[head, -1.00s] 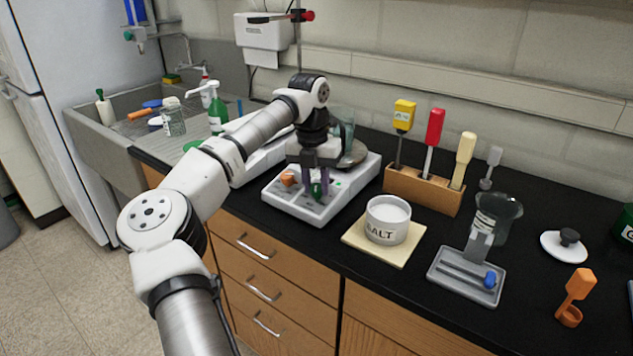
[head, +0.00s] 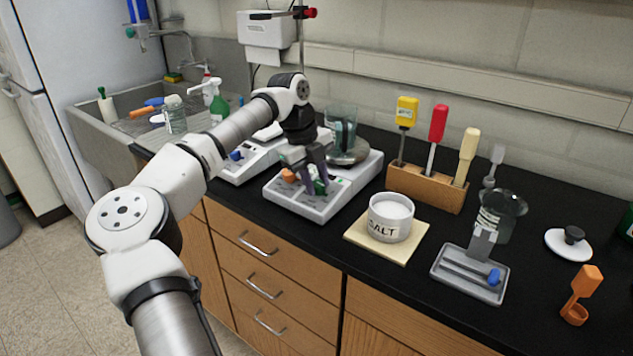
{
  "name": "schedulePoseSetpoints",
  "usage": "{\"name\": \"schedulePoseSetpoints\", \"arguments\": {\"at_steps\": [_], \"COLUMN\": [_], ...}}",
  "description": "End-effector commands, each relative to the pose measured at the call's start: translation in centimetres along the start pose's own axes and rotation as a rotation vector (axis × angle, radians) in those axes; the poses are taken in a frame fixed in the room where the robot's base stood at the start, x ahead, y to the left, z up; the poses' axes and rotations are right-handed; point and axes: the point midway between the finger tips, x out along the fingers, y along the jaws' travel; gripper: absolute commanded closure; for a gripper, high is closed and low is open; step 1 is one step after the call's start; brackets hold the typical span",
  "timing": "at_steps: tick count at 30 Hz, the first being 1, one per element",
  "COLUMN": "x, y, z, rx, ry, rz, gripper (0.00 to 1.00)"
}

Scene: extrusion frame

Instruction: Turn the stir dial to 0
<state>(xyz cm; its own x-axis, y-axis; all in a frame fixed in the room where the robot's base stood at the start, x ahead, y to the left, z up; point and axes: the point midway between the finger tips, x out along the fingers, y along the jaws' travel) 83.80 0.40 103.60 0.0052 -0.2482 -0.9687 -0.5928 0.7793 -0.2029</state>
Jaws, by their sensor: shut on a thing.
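The stirring hot plate (head: 310,206) is a white unit on the black bench, with a round grey top plate at its back. Its sloped front panel carries an orange dial (head: 288,175) on the left and a green dial (head: 320,187) to the right of it. Their labels are too small to read, so I cannot tell by lettering which is the stir dial. My gripper (head: 316,182) points down at the panel, shut on the green dial. The fingers hide much of that dial, and its pointer does not show.
A glass beaker (head: 341,124) stands on the top plate behind my gripper. Another white device with a blue knob (head: 236,155) is close on the left. A salt tub (head: 390,217) on a pale board and a wooden tool rack (head: 425,188) stand to the right.

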Motion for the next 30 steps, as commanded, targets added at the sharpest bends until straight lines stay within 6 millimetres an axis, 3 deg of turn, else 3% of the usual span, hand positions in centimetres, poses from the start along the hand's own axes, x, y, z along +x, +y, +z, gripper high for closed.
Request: {"name": "schedulePoseSetpoints", "arguments": {"at_steps": [15,30], "x": [-0.06,-0.16], "y": [0.21,0.27], "z": [0.09,0.05], "rx": [-0.412,-0.551], "ry": [-0.005,-0.005], "rz": [-0.092,-0.119], "gripper": [0.96,0.96]}}
